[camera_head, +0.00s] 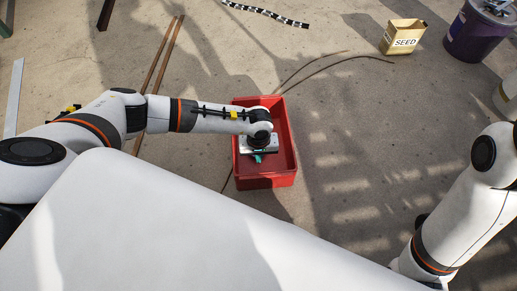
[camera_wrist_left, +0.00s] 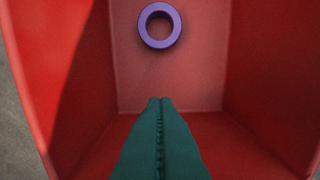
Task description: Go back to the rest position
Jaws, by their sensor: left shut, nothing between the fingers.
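My left gripper (camera_head: 258,158) is over the red crate in the head view, with the arm reaching in from the left. In the left wrist view its teal fingers (camera_wrist_left: 160,104) are pressed together with nothing between them, and they point down into the crate. A purple ring (camera_wrist_left: 174,37) lies inside the crate, beyond the fingertips and apart from them. The ring is hidden in the head view. My right arm shows at the right edge of the head view, but its gripper is out of the picture.
The red crate (camera_head: 288,180) stands on concrete ground, its walls around the left gripper. A yellow seed box (camera_head: 403,48) and a purple bucket (camera_head: 475,38) stand at the back right. Thin rods lie behind the left arm. Ground between the crate and right arm is clear.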

